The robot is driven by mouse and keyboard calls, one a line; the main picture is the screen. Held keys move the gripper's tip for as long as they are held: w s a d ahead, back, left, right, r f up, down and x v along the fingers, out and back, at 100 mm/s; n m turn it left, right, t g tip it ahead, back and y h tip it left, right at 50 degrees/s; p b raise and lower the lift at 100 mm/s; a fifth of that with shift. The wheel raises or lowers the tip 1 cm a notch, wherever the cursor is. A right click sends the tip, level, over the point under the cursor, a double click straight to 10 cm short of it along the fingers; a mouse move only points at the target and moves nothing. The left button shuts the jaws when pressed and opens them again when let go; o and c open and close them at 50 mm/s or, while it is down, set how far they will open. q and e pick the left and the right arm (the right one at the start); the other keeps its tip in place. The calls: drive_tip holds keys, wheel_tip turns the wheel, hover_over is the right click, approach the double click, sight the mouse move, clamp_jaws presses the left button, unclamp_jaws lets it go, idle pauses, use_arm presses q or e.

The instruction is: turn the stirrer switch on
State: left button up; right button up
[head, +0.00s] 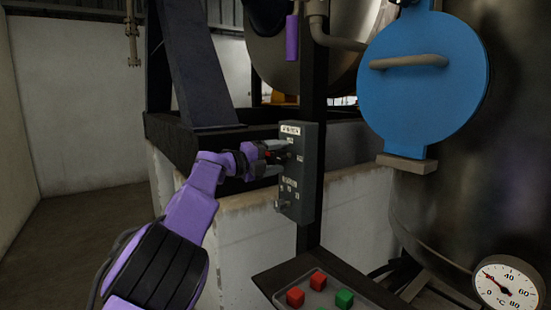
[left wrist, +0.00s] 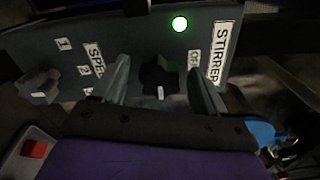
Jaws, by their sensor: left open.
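The stirrer switch is a dark star-shaped knob (left wrist: 160,73) on a grey control box (head: 297,215). In the left wrist view its white mark points down in the picture. A STIRRER label (left wrist: 220,53) and a partly hidden label that seems to read OFF (left wrist: 194,62) are to its right. A round green lamp (left wrist: 180,23) glows above it. My left gripper (left wrist: 160,66) is open, with one finger on each side of the knob; contact cannot be told. In the head view the left gripper (head: 277,157) is at the box's upper part and hides the knob.
A second knob (left wrist: 38,88), beside a partly hidden speed label, is lower on the box. A tray (head: 276,275) with red and green blocks lies below. A blue round hatch (head: 425,85) and a dial gauge (head: 508,285) are at the right.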

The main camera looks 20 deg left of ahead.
use_arm(q)
drive_tip(key=b+v, duration=0.3)
drive_tip(key=v, duration=0.7)
drive_tip(key=shift+a, duration=0.25)
drive_tip(key=shift+s, duration=0.15)
